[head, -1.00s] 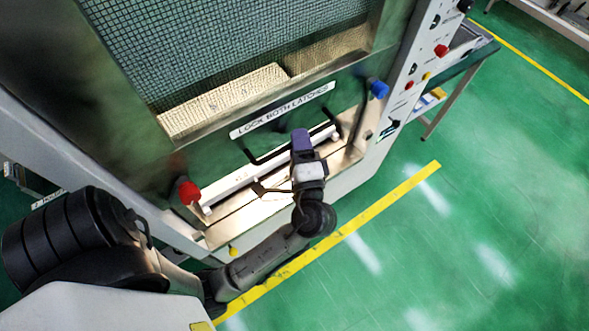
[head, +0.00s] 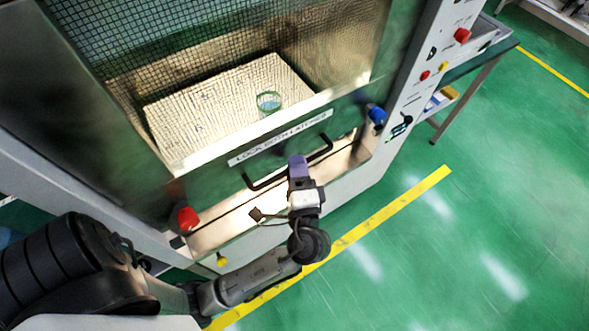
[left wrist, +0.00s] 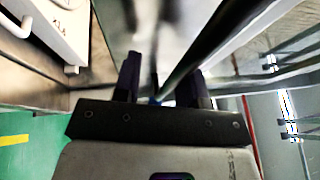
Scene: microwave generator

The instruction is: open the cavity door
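The cavity door (head: 345,118) is a large framed panel with a window and a label reading "LOCK BOTH LATCHES". Its black bar handle (head: 262,183) is below the label. A red latch knob (head: 187,217) is at its lower left, a blue one (head: 376,114) at its lower right. My left gripper (head: 298,165) is at the middle of the handle and hides part of it. In the left wrist view, its two dark fingers (left wrist: 160,82) stand apart, with a bar running up to the right from between them. Contact is unclear. My right gripper is not in view.
A pale block (head: 215,105) and a green-rimmed cup (head: 268,102) show inside the cavity. A control column (head: 415,75) with buttons stands at the right, beside a side table (head: 478,62). Green floor with a yellow line (head: 400,205) is open at the right.

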